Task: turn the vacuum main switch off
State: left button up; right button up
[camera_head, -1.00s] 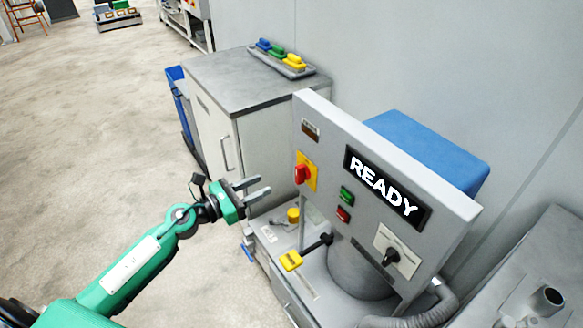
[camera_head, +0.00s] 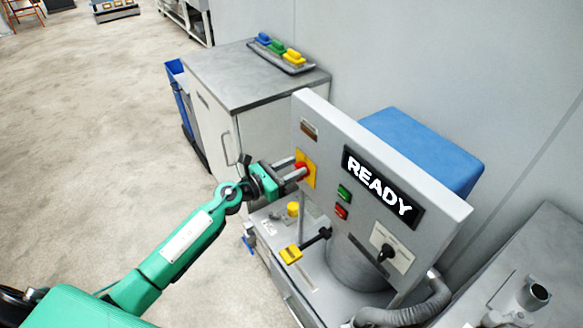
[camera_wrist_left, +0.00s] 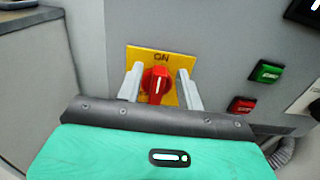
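The vacuum main switch is a red rotary knob (camera_wrist_left: 157,84) on a yellow plate (camera_wrist_left: 188,61) marked "ON" at its top. Its white line points up toward that mark in the left wrist view. In the head view the knob (camera_head: 301,170) sits at the left part of the grey panel (camera_head: 328,128). My left gripper (camera_head: 295,171) is at the knob. In the left wrist view its open fingers (camera_wrist_left: 159,88) stand on either side of the knob, with a gap visible on both sides. My right gripper is not in view.
The panel has a "READY" display (camera_head: 379,186), a green button (camera_head: 344,193), a red button (camera_head: 341,212) and a black selector knob (camera_head: 387,252). A yellow-handled lever (camera_head: 291,254) is below. A grey cabinet (camera_head: 250,80) with a tray of coloured pieces stands behind.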

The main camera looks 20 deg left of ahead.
pick_arm(q)
grip_shut()
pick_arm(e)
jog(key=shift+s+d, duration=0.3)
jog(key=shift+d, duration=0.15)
